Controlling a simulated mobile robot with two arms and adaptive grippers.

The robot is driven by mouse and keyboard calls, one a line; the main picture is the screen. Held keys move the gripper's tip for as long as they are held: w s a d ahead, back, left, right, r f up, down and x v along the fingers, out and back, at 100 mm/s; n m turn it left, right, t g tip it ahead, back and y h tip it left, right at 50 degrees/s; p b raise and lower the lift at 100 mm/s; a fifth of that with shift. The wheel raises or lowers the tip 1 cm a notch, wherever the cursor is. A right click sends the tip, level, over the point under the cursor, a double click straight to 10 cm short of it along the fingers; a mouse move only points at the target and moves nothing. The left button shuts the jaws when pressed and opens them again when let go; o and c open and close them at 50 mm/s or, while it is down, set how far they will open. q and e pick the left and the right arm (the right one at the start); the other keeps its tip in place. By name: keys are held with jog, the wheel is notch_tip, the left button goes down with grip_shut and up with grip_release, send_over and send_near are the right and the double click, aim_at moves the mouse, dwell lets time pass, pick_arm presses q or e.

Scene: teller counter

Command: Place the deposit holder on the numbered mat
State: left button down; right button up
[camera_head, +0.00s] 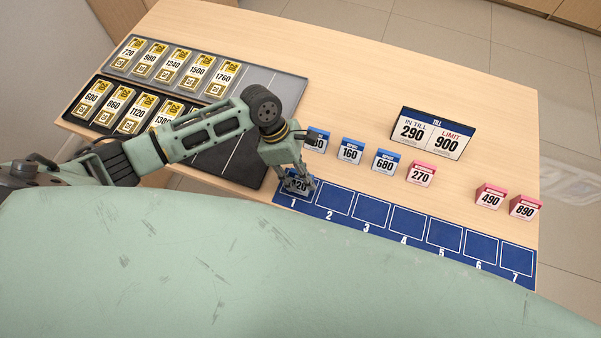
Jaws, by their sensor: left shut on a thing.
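The blue numbered mat (406,236) lies along the front of the counter, with squares marked 1 to 7. My left gripper (299,182) is shut on a small holder (299,187) at square 1. The fingers cover part of its label, which seems to end in 20. I cannot tell whether the holder touches the mat. Squares 2 to 7 are bare. Blue holders stand behind the mat: one partly hidden by my arm (317,140), one marked 160 (350,152) and one marked 680 (385,162). My right gripper is not in view.
Pink holders 270 (421,173), 490 (490,196) and 890 (524,208) stand farther right. A till sign (432,134) reads in till 290, limit 900. A grey tray (283,88) and a black tray (225,160) hold several yellow-topped cards at left.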

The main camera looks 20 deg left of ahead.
pick_arm(q)
jog(key=c, duration=1.4)
grip_release()
jog(key=shift+f, duration=0.1)
jog(key=v, duration=1.2)
